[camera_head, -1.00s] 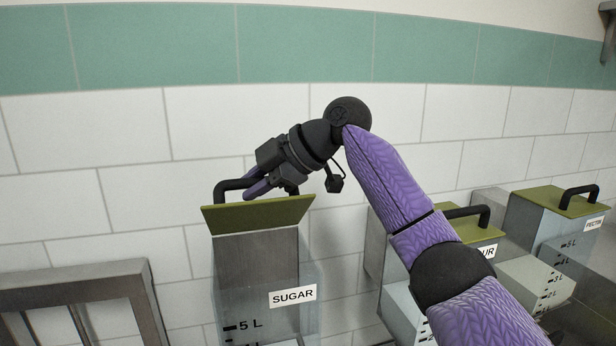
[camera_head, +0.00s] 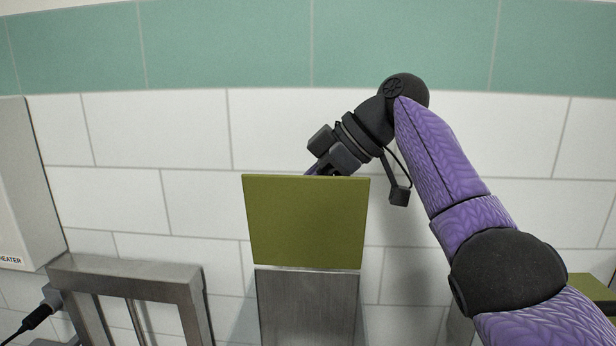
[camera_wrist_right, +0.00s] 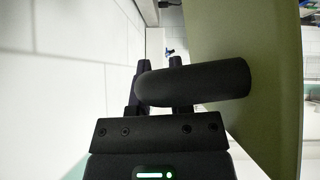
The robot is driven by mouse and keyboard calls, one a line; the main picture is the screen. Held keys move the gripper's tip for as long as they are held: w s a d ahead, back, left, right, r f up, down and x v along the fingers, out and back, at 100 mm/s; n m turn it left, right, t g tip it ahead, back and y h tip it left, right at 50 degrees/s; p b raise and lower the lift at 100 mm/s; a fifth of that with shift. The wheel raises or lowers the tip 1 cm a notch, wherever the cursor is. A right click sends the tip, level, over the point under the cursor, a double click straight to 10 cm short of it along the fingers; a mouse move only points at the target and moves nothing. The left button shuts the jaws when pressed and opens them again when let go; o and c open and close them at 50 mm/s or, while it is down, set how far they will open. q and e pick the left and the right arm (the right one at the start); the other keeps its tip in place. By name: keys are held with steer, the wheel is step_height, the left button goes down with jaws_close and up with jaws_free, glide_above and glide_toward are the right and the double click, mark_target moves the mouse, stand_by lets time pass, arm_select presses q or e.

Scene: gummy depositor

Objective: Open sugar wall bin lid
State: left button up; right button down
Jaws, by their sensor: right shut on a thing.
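The olive-green lid (camera_head: 306,221) of the sugar bin is tipped up steeply, its flat face towards me in the head view. The grey bin body (camera_head: 308,306) is below it; its label is out of view. My right gripper (camera_head: 322,170) is behind the lid's top edge, its fingertips mostly hidden there. In the right wrist view the gripper (camera_wrist_right: 160,85) is shut on the black lid handle (camera_wrist_right: 195,83), with the olive lid (camera_wrist_right: 235,40) to the right. My left gripper is in no view.
A metal frame (camera_head: 125,265) stands left of the bin, with a grey heater box (camera_head: 25,190) on the wall at far left. Another olive lid (camera_head: 592,290) shows at the right edge. The tiled wall (camera_head: 200,205) is close behind the bin.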

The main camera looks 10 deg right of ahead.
steer(key=shift+w+f, duration=0.1)
stand_by(0.4)
steer(key=c, duration=0.5)
jaws_free()
steer(key=shift+c, duration=0.2)
steer(key=v, duration=0.7)
steer(key=shift+d+r, duration=0.2)
steer(key=shift+r, duration=0.05)
